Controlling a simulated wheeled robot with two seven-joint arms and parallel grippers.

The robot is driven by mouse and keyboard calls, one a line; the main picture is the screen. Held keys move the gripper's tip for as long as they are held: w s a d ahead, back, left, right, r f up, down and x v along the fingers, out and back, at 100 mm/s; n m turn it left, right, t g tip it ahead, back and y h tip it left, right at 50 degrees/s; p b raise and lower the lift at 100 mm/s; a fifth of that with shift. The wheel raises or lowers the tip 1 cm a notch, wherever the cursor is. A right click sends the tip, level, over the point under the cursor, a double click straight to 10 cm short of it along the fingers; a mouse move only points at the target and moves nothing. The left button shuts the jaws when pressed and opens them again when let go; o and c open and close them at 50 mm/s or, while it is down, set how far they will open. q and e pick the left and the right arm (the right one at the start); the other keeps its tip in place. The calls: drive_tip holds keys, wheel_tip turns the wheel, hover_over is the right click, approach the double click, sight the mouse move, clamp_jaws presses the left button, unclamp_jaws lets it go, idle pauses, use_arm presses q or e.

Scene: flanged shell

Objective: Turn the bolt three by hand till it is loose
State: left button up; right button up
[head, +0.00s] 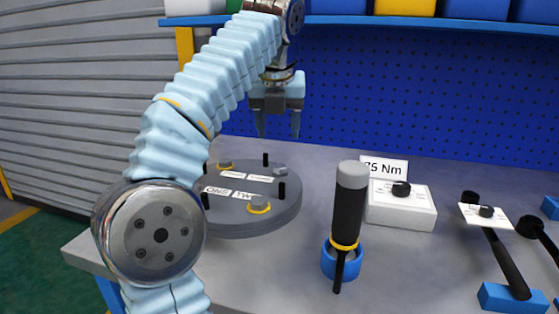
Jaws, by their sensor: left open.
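The round grey flanged shell (243,221) lies on the bench with bolt heads and black upright pins on top. One bolt head with a yellow ring (258,205) is at its front, another with a yellow ring (224,163) at its back left. A plain grey bolt head (280,170) is at the back right. White labels on the lid read roughly "ONE" and "TWO"; the rear labels are too small to read, so I cannot tell which is bolt three. My left gripper (278,134) is open and empty, pointing down above the shell's back right, apart from it. My right gripper is out of view.
A black and grey tool (349,205) stands upright in a blue holder (341,262) right of the shell. A white box (401,206) with a "75 Nm" sign (384,168) is behind it. Black-handled tools (507,262) lie at right. A blue shelf (340,20) runs above.

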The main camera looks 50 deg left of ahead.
sight(282, 167)
use_arm(q)
drive_tip(key=b+x, duration=0.2)
drive_tip(key=x, duration=0.8)
drive_tip(key=shift+f+b, duration=0.1)
drive_tip(key=shift+b, duration=0.2)
drive_tip(key=c, duration=1.1)
drive_tip(key=shift+o, duration=0.2)
drive_tip(key=shift+d+n+g+p, duration=0.1)
drive_tip(key=shift+n+g+p, duration=0.2)
drive_tip(key=shift+n+p, duration=0.4)
drive_tip(key=shift+w+n+y+p, duration=0.1)
drive_tip(key=shift+n+y+p, duration=0.2)
drive_tip(key=shift+n+p, duration=0.3)
drive_tip(key=n, duration=0.1)
drive_tip(key=n+g, duration=0.1)
drive_tip(key=shift+w+d+n+y, duration=0.1)
drive_tip(key=shift+w+n+y, duration=0.05)
drive_tip(key=shift+n+y, duration=0.15)
drive_tip(key=shift+w+n+g, duration=0.2)
drive_tip(key=shift+n+g, duration=0.7)
drive_tip(key=shift+n, duration=1.1)
